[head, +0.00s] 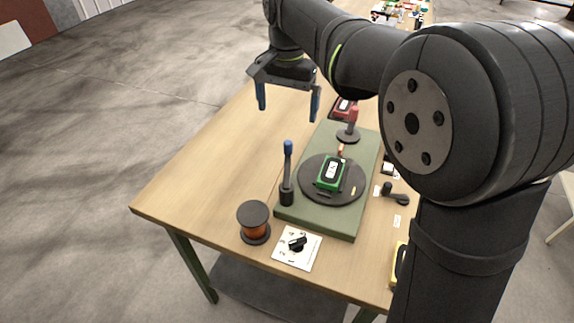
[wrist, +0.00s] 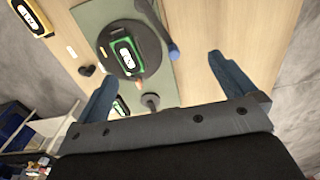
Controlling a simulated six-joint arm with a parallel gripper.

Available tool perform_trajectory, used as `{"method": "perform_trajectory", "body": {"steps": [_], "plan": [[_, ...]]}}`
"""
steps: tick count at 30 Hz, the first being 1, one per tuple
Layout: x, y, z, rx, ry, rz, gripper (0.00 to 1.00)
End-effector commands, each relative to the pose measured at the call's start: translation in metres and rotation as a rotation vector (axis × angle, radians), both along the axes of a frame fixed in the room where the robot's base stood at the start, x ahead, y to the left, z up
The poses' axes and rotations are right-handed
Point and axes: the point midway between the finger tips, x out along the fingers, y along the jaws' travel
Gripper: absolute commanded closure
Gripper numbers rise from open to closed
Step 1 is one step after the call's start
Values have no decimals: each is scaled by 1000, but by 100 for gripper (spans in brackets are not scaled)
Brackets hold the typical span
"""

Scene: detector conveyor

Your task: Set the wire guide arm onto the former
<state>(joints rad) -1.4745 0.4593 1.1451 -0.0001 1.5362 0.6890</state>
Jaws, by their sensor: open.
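The wire guide arm appears to be the dark upright post with a blue tip (head: 287,172), standing at the left edge of the green base plate. The wrist view shows its blue end (wrist: 173,52). The former appears to be the green-framed block with a white label (head: 331,172), lying on the dark round turntable (head: 352,190). It also shows in the wrist view (wrist: 125,56). My gripper (head: 288,101) is open and empty, high above the table behind and left of the plate. Its blue fingers spread wide in the wrist view (wrist: 161,70).
A copper wire spool (head: 254,228) and a white dial plate (head: 297,250) stand at the front. A black lever (head: 395,195) and a yellow device (head: 398,263) lie right. The table's left side is bare.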

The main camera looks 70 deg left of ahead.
Motion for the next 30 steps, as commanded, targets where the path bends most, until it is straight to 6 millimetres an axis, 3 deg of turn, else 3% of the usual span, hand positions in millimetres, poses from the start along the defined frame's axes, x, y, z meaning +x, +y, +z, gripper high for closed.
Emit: {"method": "perform_trajectory", "body": {"steps": [11, 14, 20, 26, 30], "plan": [[0, 0, 10, -1, 0, 0, 0], [1, 2, 10, -1, 0, -2, 16], [15, 35, 10, -1, 0, -30, 55], [23, 49, 5, -3, 0, -45, 56], [23, 49, -13, -5, 1, -44, 56]]}}
